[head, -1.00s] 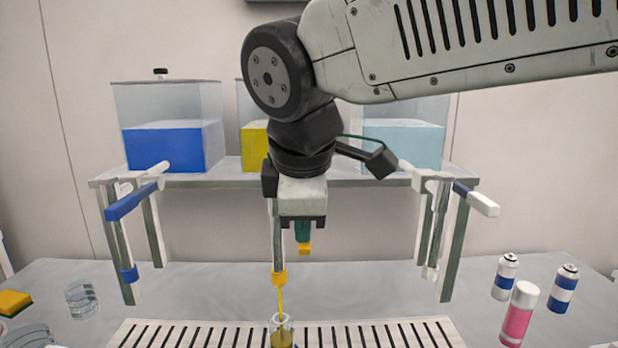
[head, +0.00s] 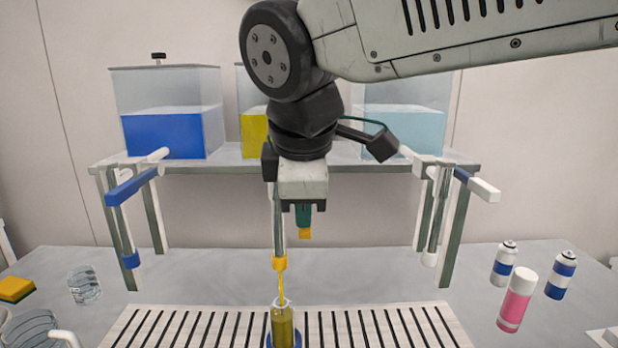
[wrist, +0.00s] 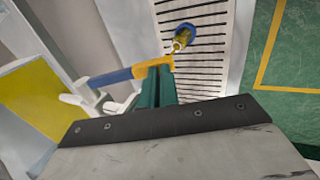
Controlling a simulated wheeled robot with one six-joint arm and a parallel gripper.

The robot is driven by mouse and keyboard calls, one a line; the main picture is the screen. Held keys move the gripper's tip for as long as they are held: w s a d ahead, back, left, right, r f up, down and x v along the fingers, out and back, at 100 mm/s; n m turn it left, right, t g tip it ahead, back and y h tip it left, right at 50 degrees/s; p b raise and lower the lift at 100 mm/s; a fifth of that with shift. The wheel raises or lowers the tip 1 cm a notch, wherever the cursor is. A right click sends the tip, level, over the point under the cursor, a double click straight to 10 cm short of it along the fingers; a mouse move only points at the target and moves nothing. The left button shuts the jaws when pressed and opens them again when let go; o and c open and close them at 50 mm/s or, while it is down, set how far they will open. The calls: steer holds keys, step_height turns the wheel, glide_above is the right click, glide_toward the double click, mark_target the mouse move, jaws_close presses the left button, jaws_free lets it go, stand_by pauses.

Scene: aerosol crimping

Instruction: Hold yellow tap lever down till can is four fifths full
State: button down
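The clear can (head: 283,328) stands upright on a blue base on the slatted drip tray (head: 180,328). A yellow stream falls from the yellow-collared tap spout (head: 280,262) into it. Yellow liquid fills most of its body, up to near the shoulder; the exact level is hard to read. My gripper (head: 304,218) has its teal fingers together, with the yellow lever tip (head: 305,234) showing just below them. In the wrist view the fingers (wrist: 153,90) lie against the blue-and-yellow lever (wrist: 150,67). My arm hides part of the yellow tank (head: 254,133).
A blue tank (head: 165,135) and a pale cyan tank (head: 405,130) stand on the shelf with their own taps. Aerosol cans (head: 504,264) and a pink can (head: 516,300) stand at right. A glass (head: 84,285) and a sponge (head: 15,289) are at left.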

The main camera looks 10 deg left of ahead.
steer(key=s+v, duration=0.1)
steer(key=v, duration=1.2)
steer(key=shift+s+d, duration=0.2)
steer(key=shift+d, duration=0.05)
steer(key=shift+r, duration=0.15)
steer(key=d+f+m+g, duration=0.3)
steer(key=d+f+m, duration=0.7)
steer(key=d+f, duration=0.6)
steer(key=s+d+f+m, duration=0.3)
steer(key=d+f+m, duration=0.1)
steer(key=d, duration=0.4)
steer(key=s+d+f+m, duration=0.4)
steer(key=d+f+m, duration=0.1)
steer(key=d, duration=0.4)
steer(key=shift+d+m+h, duration=0.25)
steer(key=shift+m+h, duration=0.15)
steer(key=shift+m, duration=0.3)
